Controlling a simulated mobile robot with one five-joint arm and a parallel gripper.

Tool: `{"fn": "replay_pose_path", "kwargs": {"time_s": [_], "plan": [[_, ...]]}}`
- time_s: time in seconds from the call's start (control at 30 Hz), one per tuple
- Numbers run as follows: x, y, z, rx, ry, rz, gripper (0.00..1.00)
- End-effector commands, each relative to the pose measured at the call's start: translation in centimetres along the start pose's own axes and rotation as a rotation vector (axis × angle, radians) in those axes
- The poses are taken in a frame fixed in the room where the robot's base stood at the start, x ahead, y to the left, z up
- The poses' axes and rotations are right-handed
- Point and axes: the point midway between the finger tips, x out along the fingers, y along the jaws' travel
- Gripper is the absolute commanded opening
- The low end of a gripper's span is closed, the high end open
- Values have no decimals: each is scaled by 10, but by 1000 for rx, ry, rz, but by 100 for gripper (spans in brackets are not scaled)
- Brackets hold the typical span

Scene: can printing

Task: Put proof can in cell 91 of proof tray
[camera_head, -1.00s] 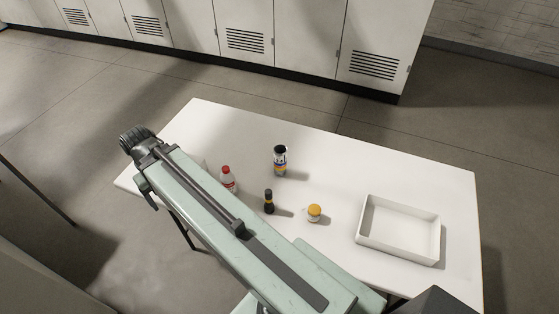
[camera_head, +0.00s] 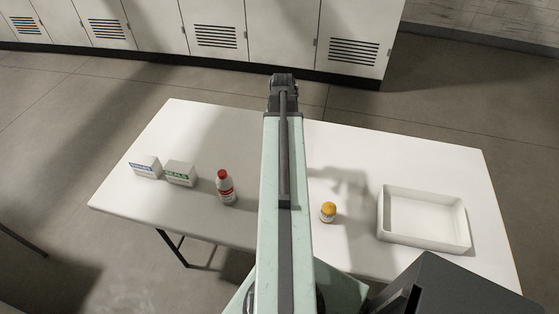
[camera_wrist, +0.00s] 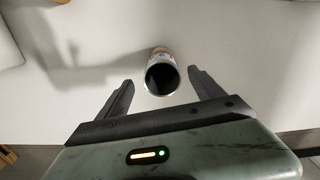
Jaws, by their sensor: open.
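The can (camera_wrist: 160,55), printed on its side with a dark round end facing the camera, shows in the wrist view over the white table. My gripper (camera_wrist: 160,77) is open, with one finger on each side of the can and a gap to each. In the head view my arm covers the middle of the table and hides the can. A shallow white tray (camera_head: 465,222) stands at the right of the table and looks empty. I cannot read any cell number on it.
On the white table (camera_head: 225,130) are two small labelled boxes, one blue (camera_head: 146,167) and one green (camera_head: 181,173), a red-capped bottle (camera_head: 225,188) and a yellow-lidded jar (camera_head: 328,212). Lockers (camera_head: 215,30) stand behind. The table's back right is clear.

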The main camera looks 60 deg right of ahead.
Motion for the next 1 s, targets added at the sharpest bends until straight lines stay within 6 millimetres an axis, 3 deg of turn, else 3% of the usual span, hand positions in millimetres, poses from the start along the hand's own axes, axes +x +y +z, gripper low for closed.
{"fn": "replay_pose_path", "kwargs": {"time_s": [0.17, 0.37, 0.57, 0.83, 1.0], "plan": [[5, 1, 0, 1, 0, 0, 77], [30, 0, 0, 1, 0, 0, 77], [32, 0, 0, 1, 0, 0, 77], [77, -2, -2, 2, 0, 0, 77], [80, -2, -2, 2, 0, 0, 77]]}}
